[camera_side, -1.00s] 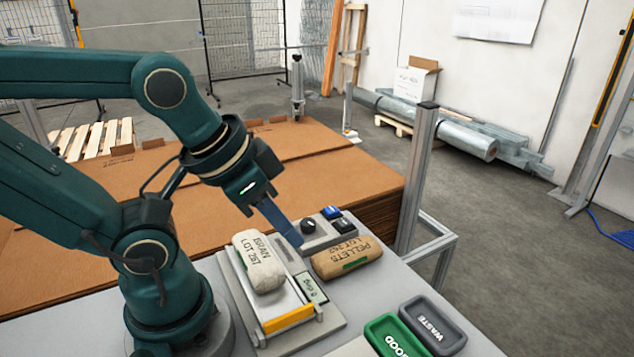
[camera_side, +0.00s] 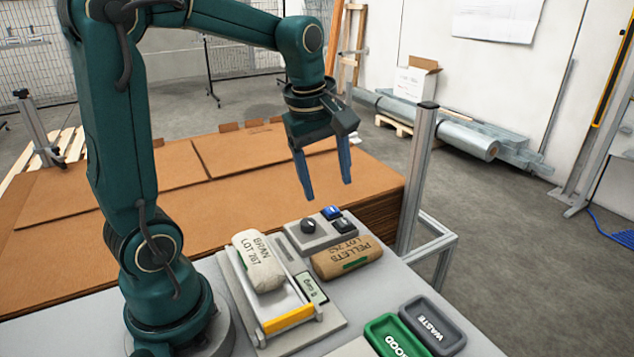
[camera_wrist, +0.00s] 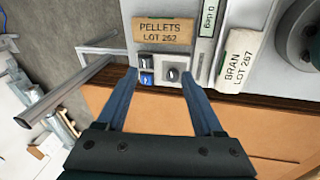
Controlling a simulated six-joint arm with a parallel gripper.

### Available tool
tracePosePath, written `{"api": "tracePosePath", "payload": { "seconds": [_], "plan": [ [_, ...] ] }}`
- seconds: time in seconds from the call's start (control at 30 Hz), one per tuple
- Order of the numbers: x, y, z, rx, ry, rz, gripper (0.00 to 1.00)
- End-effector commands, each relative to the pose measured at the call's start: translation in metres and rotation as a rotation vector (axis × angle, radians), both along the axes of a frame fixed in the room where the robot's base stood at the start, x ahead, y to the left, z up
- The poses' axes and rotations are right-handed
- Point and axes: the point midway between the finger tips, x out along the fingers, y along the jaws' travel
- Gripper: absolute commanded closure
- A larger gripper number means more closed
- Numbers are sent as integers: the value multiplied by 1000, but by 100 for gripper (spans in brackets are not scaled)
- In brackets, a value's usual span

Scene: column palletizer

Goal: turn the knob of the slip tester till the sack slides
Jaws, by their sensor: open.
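The slip tester (camera_side: 321,318) stands on the grey table. The white sack marked BRAN (camera_side: 258,262) lies on its plate; it also shows in the wrist view (camera_wrist: 237,62). The dark knob (camera_side: 308,226) sits on a grey control box (camera_side: 303,242) beside the tester, next to a blue button (camera_side: 331,212) and a black one (camera_side: 343,225). In the wrist view the knob (camera_wrist: 172,75) appears between and beyond my fingers. My gripper (camera_side: 328,190) is open and empty, raised above and behind the control box, touching nothing.
A brown sack marked PELLETS (camera_side: 347,257) lies in front of the control box. A green tray (camera_side: 372,335) and a grey WASTE tray (camera_side: 458,343) are at the front right. Stacked cardboard (camera_side: 150,200) lies behind.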

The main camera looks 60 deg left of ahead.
Motion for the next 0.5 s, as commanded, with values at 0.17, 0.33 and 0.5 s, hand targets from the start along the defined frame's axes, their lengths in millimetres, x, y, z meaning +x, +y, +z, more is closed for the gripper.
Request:
{"api": "tracePosePath", "payload": {
  "seconds": [0.17,0.33,0.5],
  "plan": [
    [15,43,-38,-68,109,251,31],
    [12,66,-67,-101,183,330,31],
    [5,73,-83,-119,219,361,31]
  ]
}}
